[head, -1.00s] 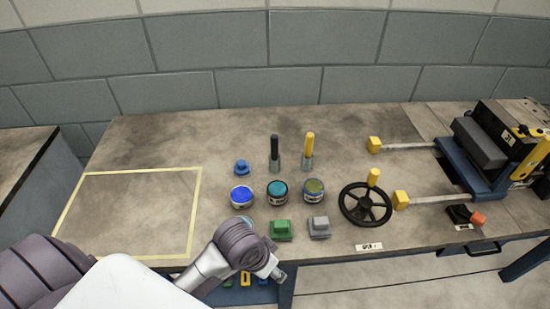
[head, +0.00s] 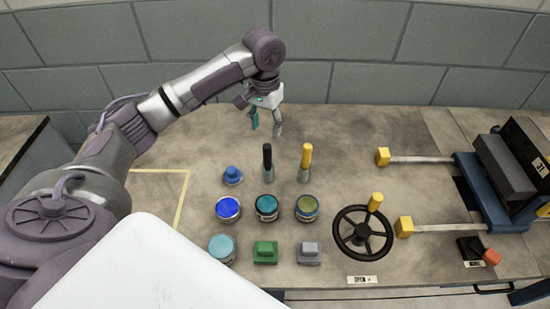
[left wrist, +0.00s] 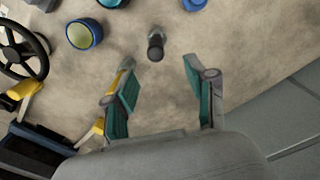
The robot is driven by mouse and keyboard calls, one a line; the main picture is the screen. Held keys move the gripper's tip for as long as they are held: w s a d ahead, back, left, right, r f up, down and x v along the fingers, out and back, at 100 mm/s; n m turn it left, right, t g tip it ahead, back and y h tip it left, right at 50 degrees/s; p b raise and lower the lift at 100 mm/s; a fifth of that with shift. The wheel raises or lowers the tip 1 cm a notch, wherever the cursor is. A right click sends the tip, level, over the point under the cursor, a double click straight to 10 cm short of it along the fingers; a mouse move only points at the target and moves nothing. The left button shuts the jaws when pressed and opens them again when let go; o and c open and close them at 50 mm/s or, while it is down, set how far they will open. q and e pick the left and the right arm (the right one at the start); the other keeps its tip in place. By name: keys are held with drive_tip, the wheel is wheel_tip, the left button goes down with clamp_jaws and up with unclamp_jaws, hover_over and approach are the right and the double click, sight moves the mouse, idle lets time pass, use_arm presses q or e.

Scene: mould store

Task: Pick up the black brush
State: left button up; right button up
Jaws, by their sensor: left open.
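The black brush (head: 267,158) stands upright on the table, black handle up, left of the yellow brush (head: 306,158). My left gripper (head: 266,130) is open and empty, pointing down above the table behind the black brush and apart from it. In the left wrist view the black brush (left wrist: 156,46) shows nearly end-on, just beyond the gap between the open fingers (left wrist: 158,80). The yellow brush is partly hidden there by a finger. My right gripper is not in view.
Several paint tins, such as the blue one (head: 228,209), stand in front of the brushes. A blue knob-like piece (head: 232,176) stands to the left. Green (head: 265,252) and grey (head: 309,252) blocks, a black handwheel (head: 362,233) and a clamp device (head: 480,185) are nearby.

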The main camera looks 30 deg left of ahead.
use_arm(q)
drive_tip(key=shift+a, duration=0.2)
hover_over(268, 160)
drive_tip(key=w+a, duration=0.1)
drive_tip(key=a, duration=0.1)
drive_tip(key=f, duration=0.5)
drive_tip(key=shift+w+d, duration=0.15)
drive_tip(key=shift+d, duration=0.05)
wheel_tip(268, 160, down, 2)
drive_tip(key=shift+f, duration=0.6)
drive_tip(key=f, duration=0.5)
drive_tip(key=shift+d+p, duration=0.35)
drive_tip(key=shift+d, duration=0.05)
drive_tip(key=shift+c, duration=0.7)
drive_tip(key=shift+r, duration=0.1)
clamp_jaws()
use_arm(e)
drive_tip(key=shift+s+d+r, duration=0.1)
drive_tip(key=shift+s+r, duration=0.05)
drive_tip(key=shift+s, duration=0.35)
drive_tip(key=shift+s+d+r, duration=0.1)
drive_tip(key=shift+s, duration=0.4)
